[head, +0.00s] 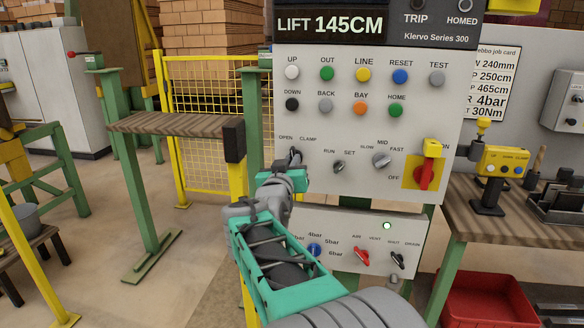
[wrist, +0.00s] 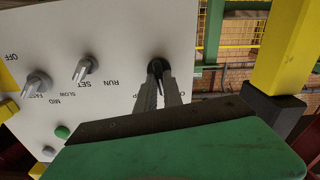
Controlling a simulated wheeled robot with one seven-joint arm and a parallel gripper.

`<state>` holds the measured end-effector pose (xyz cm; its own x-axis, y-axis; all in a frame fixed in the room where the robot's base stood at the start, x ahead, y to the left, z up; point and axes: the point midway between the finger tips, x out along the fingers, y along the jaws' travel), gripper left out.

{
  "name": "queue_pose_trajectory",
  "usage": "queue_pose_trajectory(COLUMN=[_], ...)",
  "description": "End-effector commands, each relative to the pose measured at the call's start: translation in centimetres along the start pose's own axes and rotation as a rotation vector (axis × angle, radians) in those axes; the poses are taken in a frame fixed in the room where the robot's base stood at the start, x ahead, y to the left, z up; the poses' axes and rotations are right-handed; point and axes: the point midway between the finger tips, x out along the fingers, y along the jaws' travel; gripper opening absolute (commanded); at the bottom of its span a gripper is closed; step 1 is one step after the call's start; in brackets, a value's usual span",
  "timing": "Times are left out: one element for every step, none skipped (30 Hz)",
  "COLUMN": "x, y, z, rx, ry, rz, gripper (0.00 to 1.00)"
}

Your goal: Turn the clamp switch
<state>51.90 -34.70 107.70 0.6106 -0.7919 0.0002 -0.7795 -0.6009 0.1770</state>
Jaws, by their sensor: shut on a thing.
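The clamp switch (wrist: 158,66) is a small dark knob at the edge of the grey panel (wrist: 115,35). In the head view it sits under the labels OPEN and CLAMP, mostly hidden behind my gripper (head: 294,160). In the wrist view my gripper's two grey fingers (wrist: 161,86) reach the panel with the knob between their tips, shut on it. Which label the knob points to cannot be made out.
The run/set switch (head: 339,167) and the slow/mid/fast knob (head: 381,160) are to the right. A red switch on a yellow plate (head: 410,172) is beyond. A lower panel (head: 345,238) has more knobs. A yellow mesh fence (head: 208,125) stands to the left.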

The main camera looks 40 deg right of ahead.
Motion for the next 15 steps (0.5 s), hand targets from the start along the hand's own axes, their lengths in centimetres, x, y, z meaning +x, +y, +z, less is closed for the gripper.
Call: queue_pose_trajectory(x=[0.00, 0.00, 0.01, 0.01, 0.01, 0.01, 0.01, 0.01, 0.01, 0.01, 0.01, 0.01, 0.01, 0.01, 0.01], y=[-0.07, -0.09, -0.11, -0.13, -0.14, -0.16, -0.18, -0.19, -0.21, -0.22, -0.23, -0.24, -0.25, -0.26, -0.27], z=[0.17, 0.17, 0.16, 0.15, 0.14, 0.13, 0.12, 0.11, 0.11, 0.10, 0.09, 0.09, 0.09, 0.09, 0.09], rx=[-0.044, -0.072, -0.109, -0.137, -0.164, -0.199, -0.225, -0.250, -0.282, -0.304, -0.326, -0.354, -0.373, -0.391, -0.415], ry=[-0.001, -0.001, -0.001, -0.001, 0.000, -0.001, 0.000, -0.001, -0.001, -0.001, -0.001, -0.001, -0.001, -0.001, -0.001], rz=[0.000, 0.000, 0.000, 0.000, 0.000, 0.000, 0.000, 0.000, 0.000, 0.000, 0.000, 0.000, 0.000, 0.000, 0.000], gripper=[0.00, 0.00, 0.00, 0.00, 0.00, 0.00, 0.00, 0.00, 0.00, 0.00, 0.00, 0.00, 0.00, 0.00, 0.00])
